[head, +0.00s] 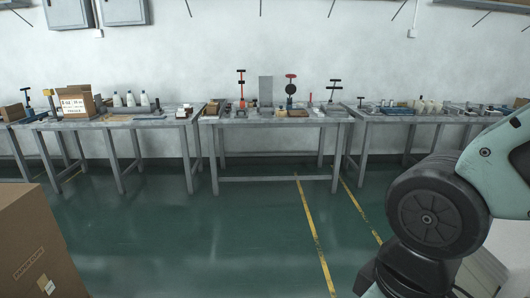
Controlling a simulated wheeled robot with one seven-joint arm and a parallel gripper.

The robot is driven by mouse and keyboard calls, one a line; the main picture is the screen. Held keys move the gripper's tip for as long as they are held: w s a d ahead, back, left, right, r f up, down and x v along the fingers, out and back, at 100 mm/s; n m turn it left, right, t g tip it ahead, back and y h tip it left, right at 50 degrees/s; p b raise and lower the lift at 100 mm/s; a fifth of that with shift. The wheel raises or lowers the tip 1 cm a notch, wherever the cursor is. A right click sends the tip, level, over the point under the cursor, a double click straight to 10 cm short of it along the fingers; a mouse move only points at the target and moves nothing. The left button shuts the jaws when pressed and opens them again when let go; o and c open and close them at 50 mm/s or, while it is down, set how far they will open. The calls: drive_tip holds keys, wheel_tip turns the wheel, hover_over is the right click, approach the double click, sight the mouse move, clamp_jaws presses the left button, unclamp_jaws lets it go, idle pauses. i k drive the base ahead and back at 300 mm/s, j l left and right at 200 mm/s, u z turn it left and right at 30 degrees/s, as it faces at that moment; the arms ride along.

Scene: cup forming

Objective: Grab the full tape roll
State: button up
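I cannot make out a full tape roll for certain in the head view. Items on the far tables are small, and rolls among them cannot be told apart. A dark round disc (291,89) stands upright on the middle table (270,121), under a red top; I cannot tell what it is. My arm fills the lower right, with a large black joint, and hides part of the right side. My gripper is not in view.
The left table (118,123) holds a cardboard box (77,104) and white bottles (117,100). The right table (410,119) holds several small items. A big cardboard box (40,245) stands at the lower left. The green floor (215,235) between is clear, with yellow lines.

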sight(280, 114)
drive_tip(key=i, duration=5.3)
